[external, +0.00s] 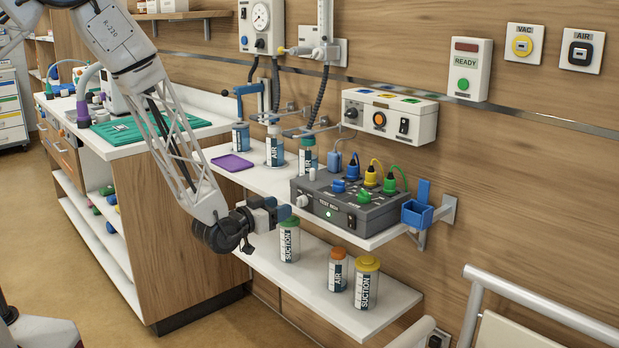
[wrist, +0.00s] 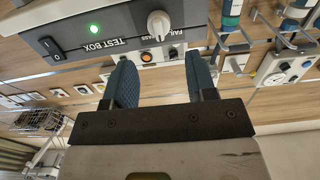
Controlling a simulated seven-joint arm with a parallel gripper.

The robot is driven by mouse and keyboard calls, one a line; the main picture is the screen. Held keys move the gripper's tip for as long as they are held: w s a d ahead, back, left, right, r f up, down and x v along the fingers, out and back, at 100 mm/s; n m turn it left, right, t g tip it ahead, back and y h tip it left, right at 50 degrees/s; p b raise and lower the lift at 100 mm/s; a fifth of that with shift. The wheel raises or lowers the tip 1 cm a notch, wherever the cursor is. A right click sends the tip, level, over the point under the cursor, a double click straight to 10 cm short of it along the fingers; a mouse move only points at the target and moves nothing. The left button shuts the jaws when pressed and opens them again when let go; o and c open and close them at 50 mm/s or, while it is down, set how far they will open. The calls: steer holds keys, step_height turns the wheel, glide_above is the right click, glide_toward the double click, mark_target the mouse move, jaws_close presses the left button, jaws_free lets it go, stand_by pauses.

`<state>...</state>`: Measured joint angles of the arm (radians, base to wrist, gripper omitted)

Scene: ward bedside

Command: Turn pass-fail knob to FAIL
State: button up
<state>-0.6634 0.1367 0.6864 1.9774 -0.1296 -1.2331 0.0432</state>
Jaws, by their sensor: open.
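The pass-fail knob (wrist: 160,24) is a white rotary knob on the front of the grey test box (wrist: 90,38). It also shows at the left end of the box front in the external view (external: 302,201). The wrist view is upside down, and small PASS and FAIL lettering shows by the knob. I cannot tell for sure which mark the knob points at. My gripper (wrist: 162,80) is open and empty, its two blue fingers apart and roughly lined up with the knob, short of it. In the external view my gripper (external: 277,209) is just left of the box front.
The test box stands on a white wall shelf (external: 378,239), with coloured plugs and cables on top. A blue holder (external: 417,213) is at its right. Canisters stand on the lower shelf (external: 318,290), below my gripper. A purple tray (external: 232,162) lies further left.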

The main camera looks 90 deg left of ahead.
mark_target(297, 200)
steer(key=shift+x, duration=3.3)
steer(key=c, duration=0.8)
steer(key=shift+c, duration=0.2)
steer(key=shift+n, duration=0.4)
steer(key=shift+s+a+f+n, duration=0.1)
steer(key=shift+n, duration=1.95)
steer(key=shift+s+a+f+n, duration=0.1)
steer(key=shift+n, duration=1.95)
